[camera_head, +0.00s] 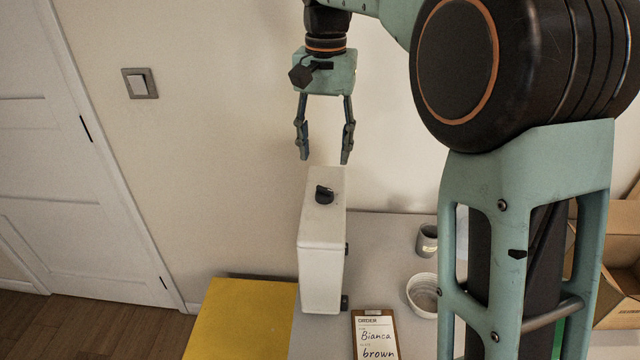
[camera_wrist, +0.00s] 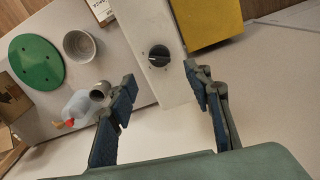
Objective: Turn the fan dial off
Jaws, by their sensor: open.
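The fan dial (camera_head: 324,194) is a round black knob on the top face of a white box-shaped fan housing (camera_head: 320,245) near the table's left end. The dial also shows in the wrist view (camera_wrist: 159,56), with a pale line across its face. My gripper (camera_head: 324,158) is open and empty above and behind the dial, with its fingers pointing down. In the wrist view, the gripper (camera_wrist: 160,88) has its fingers spread on either side of the housing, and the dial lies beyond the fingertips. No contact with the dial shows.
A clipboard (camera_head: 375,335), a white bowl (camera_head: 422,294) and a grey cup (camera_head: 427,240) are right of the housing. A yellow surface (camera_head: 240,320) is at left. The wrist view shows a green disc (camera_wrist: 36,62) and a small jug (camera_wrist: 80,108). The wall is close behind.

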